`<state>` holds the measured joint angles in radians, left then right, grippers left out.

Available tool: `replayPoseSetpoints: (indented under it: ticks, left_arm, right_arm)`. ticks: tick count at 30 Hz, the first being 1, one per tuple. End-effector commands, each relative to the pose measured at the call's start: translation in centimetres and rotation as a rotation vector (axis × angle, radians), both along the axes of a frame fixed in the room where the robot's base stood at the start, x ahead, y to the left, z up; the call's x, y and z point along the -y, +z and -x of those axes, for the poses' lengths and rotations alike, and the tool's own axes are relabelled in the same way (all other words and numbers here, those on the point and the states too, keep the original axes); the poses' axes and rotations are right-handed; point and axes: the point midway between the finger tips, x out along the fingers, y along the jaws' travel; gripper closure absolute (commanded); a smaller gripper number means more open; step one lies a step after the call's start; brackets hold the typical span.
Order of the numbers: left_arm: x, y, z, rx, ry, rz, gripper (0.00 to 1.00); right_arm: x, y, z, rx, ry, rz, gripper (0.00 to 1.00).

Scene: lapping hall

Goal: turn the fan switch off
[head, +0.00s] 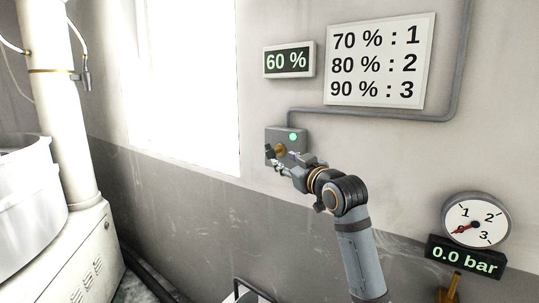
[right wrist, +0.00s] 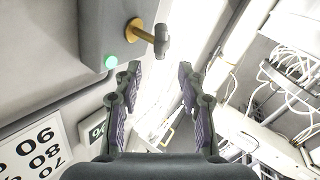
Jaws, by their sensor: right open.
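The grey switch box (head: 300,146) is on the wall, with a lit green lamp (head: 293,137) and a brass shaft (head: 281,149) on its front. In the right wrist view, the box (right wrist: 100,28) is at the upper left. Its lamp (right wrist: 111,62) glows green, and the brass shaft (right wrist: 138,32) ends in a dark grey handle (right wrist: 161,42). My right gripper (right wrist: 159,72) is open and empty, with the handle just beyond its fingertips, not visibly touching. In the head view my right gripper (head: 275,162) partly covers the box's lower front. My left gripper is out of view.
A display (head: 289,60) reads 60 %. A sign (head: 377,62) lists 70 % : 1, 80 % : 2, 90 % : 3. A pipe (head: 375,113) runs above the box. A gauge (head: 476,220) and a 0.0 bar display (head: 465,257) are at lower right. White machinery (head: 70,262) stands left.

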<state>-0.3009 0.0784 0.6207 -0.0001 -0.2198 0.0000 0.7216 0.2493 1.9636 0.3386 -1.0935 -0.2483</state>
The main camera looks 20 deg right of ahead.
Motion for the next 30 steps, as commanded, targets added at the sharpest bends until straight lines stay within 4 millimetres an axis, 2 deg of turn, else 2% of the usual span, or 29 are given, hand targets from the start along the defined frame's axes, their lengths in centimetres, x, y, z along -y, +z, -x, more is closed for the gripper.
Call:
replayPoseSetpoints:
  ticks: [5,9,15,19,26,27,30]
  left_arm:
    - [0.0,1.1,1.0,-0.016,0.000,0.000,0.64]
    - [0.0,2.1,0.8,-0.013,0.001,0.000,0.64]
    - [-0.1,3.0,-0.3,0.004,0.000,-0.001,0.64]
    - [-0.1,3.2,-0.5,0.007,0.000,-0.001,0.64]
    - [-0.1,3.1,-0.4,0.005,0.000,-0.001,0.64]
    - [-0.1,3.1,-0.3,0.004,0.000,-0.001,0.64]
    - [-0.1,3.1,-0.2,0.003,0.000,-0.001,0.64]
  right_arm:
    - [-0.5,0.3,-2.9,-0.004,0.002,-0.004,0.60]
    - [-0.9,0.4,-6.0,-0.004,0.001,-0.004,0.60]
    - [-1.3,0.2,-9.1,-0.004,0.000,-0.003,0.60]
    - [-1.4,0.0,-10.0,-0.002,0.000,-0.002,0.60]
    - [-1.4,-0.1,-10.1,-0.002,-0.001,-0.001,0.60]
    - [-1.4,-0.1,-10.1,-0.002,-0.001,-0.001,0.61]
    - [-1.4,-0.1,-10.1,-0.002,-0.001,-0.001,0.75]
